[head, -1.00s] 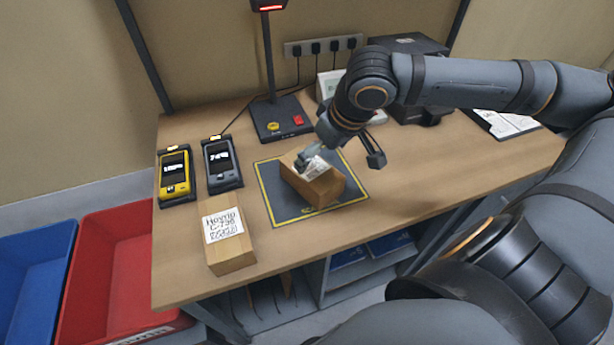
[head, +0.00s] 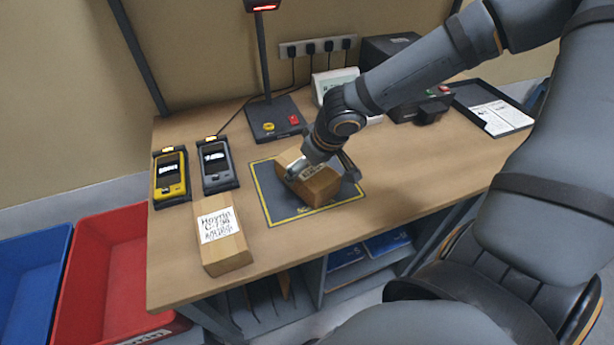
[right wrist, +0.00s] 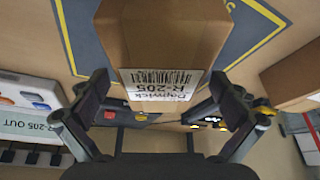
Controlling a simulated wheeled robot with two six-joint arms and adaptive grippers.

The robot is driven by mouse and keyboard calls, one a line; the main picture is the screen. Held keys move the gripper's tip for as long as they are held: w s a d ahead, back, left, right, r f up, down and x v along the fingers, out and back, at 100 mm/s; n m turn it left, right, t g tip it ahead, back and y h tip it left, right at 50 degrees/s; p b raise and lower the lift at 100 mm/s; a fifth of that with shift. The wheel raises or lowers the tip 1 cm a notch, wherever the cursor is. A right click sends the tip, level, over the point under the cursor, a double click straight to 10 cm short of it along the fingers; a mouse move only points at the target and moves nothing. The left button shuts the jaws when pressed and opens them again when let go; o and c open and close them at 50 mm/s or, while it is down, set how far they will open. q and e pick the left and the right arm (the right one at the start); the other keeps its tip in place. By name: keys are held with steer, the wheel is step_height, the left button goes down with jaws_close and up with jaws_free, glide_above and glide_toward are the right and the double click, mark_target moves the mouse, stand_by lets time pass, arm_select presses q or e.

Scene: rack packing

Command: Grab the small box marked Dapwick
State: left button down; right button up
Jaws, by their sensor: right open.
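The small box marked Dapwick (head: 320,187) is a brown cardboard box on the dark mat with a yellow border (head: 284,215). In the right wrist view the box (right wrist: 168,40) shows a white label reading Dapwick and R-205. My right gripper (head: 318,172) is over the box in the head view and hides part of its top and label. In the right wrist view the right gripper (right wrist: 155,108) is open, with a finger on each side of the label end. I cannot tell whether the fingers touch the box. My left gripper is not in view.
Another labelled box (head: 222,240) lies at the table's front left. A yellow handheld device (head: 170,178) and a grey one (head: 217,167) stand behind it. A scanner stand (head: 278,120) and a black printer (head: 400,80) are at the back. Red (head: 98,270) and blue (head: 28,280) bins stand left of the table.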

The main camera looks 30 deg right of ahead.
steer(key=shift+x, duration=1)
steer(key=shift+r, duration=0.15)
steer(key=shift+c, duration=0.5)
steer(key=c, duration=1.2)
